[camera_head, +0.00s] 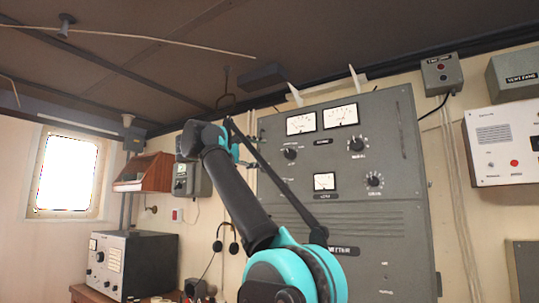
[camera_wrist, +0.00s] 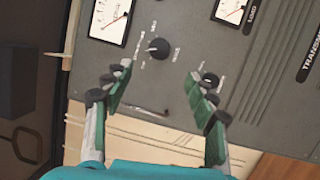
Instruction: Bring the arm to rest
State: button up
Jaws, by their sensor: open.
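My arm is raised in front of a grey instrument panel (camera_head: 375,135) in the head view, with its links black and teal. In the head view its far end is by the panel's left edge, and the fingers are mostly hidden there. In the wrist view my gripper (camera_wrist: 155,95) is open and empty, its two green-padded fingers wide apart. The panel (camera_wrist: 185,30) fills the upper part of that view, with a black knob (camera_wrist: 158,48) above the space between the fingers and a smaller knob (camera_wrist: 210,79) beside the right finger. I cannot tell whether a finger touches the panel.
The panel carries dials and knobs. A grey box with dials (camera_head: 130,262) stands on a wooden desk at lower left. Headphones (camera_head: 226,240) hang on the wall behind my arm. A white control box (camera_head: 503,142) is mounted at right. Open air lies left of my arm, before the window (camera_head: 66,172).

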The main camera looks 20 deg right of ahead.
jog(key=shift+s+a, duration=0.15)
jog(key=shift+a, duration=0.15)
jog(key=shift+f, duration=0.1)
notch_tip(320, 180, down, 49)
jog(key=s+d+m+g+y, duration=0.2)
jog(key=d+g+y, duration=0.1)
jog(key=y, duration=0.6)
jog(key=s+a+f+m+y, duration=0.1)
jog(key=s+a+f+y, duration=0.2)
jog(key=s+f, duration=0.4)
jog(key=s+a+f+m+y, duration=0.1)
jog(key=s+a+f+y, duration=0.2)
jog(key=s+f, duration=0.4)
jog(key=s+a+f+y, duration=0.3)
jog(key=s+f, duration=0.4)
jog(key=f, duration=1.3)
jog(key=shift+s+a+f+m, duration=0.15)
jog(key=shift+s+f+m, duration=0.05)
jog(key=shift+f+m, duration=0.2)
